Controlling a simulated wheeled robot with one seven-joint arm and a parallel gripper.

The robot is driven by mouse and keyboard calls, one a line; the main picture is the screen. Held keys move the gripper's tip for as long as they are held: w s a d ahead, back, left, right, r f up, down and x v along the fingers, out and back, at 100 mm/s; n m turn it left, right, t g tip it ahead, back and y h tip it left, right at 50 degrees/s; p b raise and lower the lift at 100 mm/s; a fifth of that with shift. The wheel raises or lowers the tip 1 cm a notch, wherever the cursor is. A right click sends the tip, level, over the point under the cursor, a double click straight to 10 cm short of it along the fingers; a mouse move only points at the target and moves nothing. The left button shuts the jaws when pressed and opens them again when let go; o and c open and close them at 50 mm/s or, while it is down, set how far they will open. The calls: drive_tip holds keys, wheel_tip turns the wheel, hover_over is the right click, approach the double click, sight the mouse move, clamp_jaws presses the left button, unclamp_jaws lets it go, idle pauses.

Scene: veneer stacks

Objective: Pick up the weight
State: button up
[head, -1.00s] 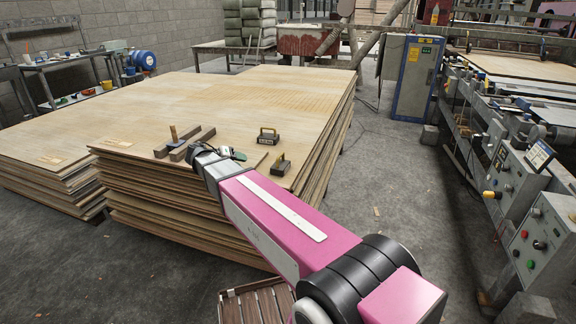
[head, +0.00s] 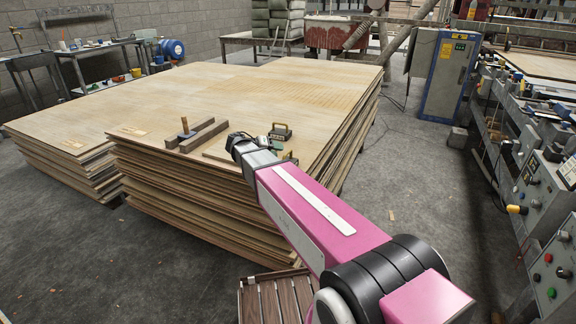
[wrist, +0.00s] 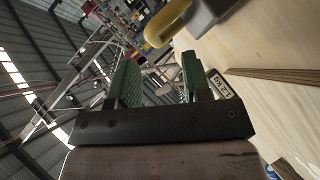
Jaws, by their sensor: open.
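Two dark weights with yellowish handles are on the veneer stack (head: 340,100). The far weight (head: 281,132) shows clearly in the head view; the near weight (head: 290,158) is partly hidden behind my arm's end. My gripper (head: 273,146) is at the stack's near edge, close beside both weights; its fingers are mostly hidden there. In the wrist view my gripper (wrist: 156,80) has its two green fingers apart with nothing held between them. One weight's yellow handle (wrist: 166,22) is close at the top; a labelled weight (wrist: 220,84) shows beyond the right finger.
Dark wooden bars (head: 205,133) and a small upright-handled tool (head: 185,127) lie left of my gripper on the stack. A lower veneer stack (head: 65,160) adjoins at the left. A slatted wooden pallet (head: 272,298) is on the floor by my arm. Floor to the right is open up to the machine (head: 540,190).

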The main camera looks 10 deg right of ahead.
drive_tip(key=shift+x, duration=2.65)
drive_tip(key=shift+d+r, duration=0.1)
drive_tip(key=shift+r, duration=0.1)
clamp_jaws()
